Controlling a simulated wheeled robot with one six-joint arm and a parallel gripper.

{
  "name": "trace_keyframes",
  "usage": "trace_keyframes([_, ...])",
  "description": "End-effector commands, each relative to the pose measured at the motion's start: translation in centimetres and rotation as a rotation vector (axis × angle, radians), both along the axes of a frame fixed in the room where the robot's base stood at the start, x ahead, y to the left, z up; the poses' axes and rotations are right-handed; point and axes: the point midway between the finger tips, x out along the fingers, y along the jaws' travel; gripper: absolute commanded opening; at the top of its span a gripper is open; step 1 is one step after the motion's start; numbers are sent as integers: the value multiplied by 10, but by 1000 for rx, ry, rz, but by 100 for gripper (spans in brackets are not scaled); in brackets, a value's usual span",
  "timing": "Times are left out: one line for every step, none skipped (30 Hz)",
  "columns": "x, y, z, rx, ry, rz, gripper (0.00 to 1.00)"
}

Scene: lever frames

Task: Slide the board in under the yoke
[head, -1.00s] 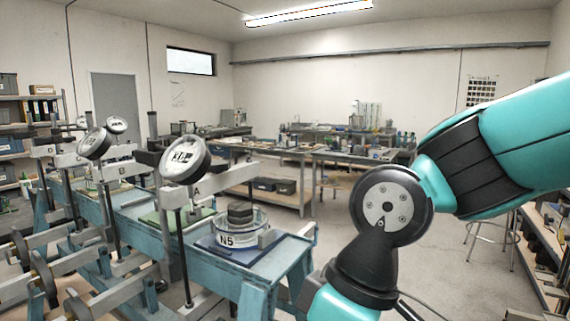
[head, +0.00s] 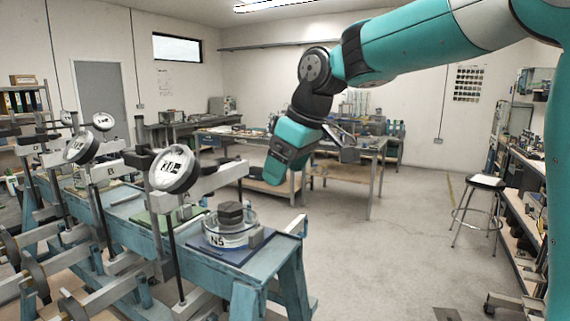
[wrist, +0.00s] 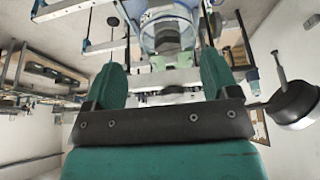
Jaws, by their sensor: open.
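A dark blue board (head: 262,238) lies on the near end of the blue bench. On it stands a clear round cell marked N5 (head: 226,240) with a dark block on top. I take the yoke to be the grey crossbar (head: 212,180) with rods on the nearest lever frame, left of the board. My gripper (head: 277,172) is above and behind the cell, apart from it. In the wrist view my gripper (wrist: 165,82) is open and empty; the cell (wrist: 167,28) shows beyond the fingers. The board's far side is partly hidden by the cell.
A round dial gauge (head: 174,168) sits on the nearest frame, with further frames and gauges along the bench to the left. A green board (head: 165,218) lies behind the nearest frame. Open floor (head: 380,245) lies right of the bench, with a stool (head: 484,190) beyond.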

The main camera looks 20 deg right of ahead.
Motion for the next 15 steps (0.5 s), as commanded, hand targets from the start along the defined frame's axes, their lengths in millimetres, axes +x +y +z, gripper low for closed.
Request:
trace_keyframes([0,0,0,0,0,0,81])
trace_keyframes([0,1,0,0,0,0,81])
trace_keyframes([0,1,0,1,1,0,81])
trace_keyframes([0,1,-1,1,1,0,81])
trace_keyframes([0,1,-2,1,1,0,81])
trace_keyframes([1,2,-3,1,1,1,81])
trace_keyframes([2,3,-5,1,1,1,81])
trace_keyframes([2,3,-8,2,2,1,81])
trace_keyframes([4,5,-12,2,4,3,81])
trace_keyframes([5,6,-16,2,4,4,81])
trace_keyframes([6,7,-20,2,5,3,81])
trace_keyframes([8,8,-26,1,4,2,81])
trace_keyframes([10,9,-32,1,7,2,81])
trace_keyframes([12,11,-37,1,6,2,81])
trace_keyframes([14,13,-44,1,6,3,81])
